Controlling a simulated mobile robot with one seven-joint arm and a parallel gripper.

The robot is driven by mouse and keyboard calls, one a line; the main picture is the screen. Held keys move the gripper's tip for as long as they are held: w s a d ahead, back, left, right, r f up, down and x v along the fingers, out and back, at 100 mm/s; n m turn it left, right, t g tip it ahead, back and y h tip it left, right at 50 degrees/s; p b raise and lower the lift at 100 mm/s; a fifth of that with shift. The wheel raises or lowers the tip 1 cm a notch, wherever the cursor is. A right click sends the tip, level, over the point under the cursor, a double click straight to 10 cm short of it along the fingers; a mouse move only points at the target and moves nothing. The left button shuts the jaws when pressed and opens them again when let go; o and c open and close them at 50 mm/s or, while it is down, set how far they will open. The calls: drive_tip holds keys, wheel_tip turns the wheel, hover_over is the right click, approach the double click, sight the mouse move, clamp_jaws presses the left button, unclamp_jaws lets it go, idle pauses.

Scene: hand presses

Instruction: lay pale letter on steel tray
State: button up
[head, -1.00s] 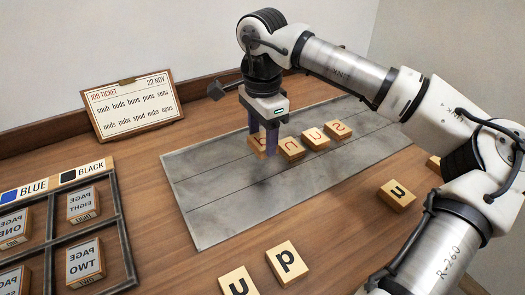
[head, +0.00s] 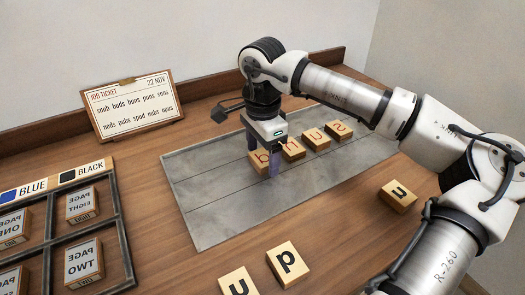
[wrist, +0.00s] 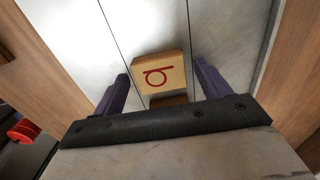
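A pale wooden letter tile (head: 262,158) with a red mark lies on the steel tray (head: 215,215), at the left end of a row of similar tiles. In the wrist view the same tile (wrist: 158,74) shows its red letter, which reads like d or b turned over. My gripper (head: 265,167) is low over the tray with its purple fingers on either side of this tile. In the wrist view the fingers stand apart, with a gap between each finger and the tile. The near finger partly hides the tile in the head view.
Tiles n (head: 292,149), u (head: 316,139) and s (head: 338,130) continue the row. Loose tiles p (head: 287,263), u (head: 239,284) and another u (head: 397,196) lie on the wooden table. A job ticket (head: 134,106) stands at the back left; a black rack (head: 122,222) is at the left.

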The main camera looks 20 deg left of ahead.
sight(263, 158)
drive_tip(key=shift+r, duration=0.1)
wheel_tip(263, 158, up, 12)
drive_tip(key=p, duration=0.1)
idle(0.5)
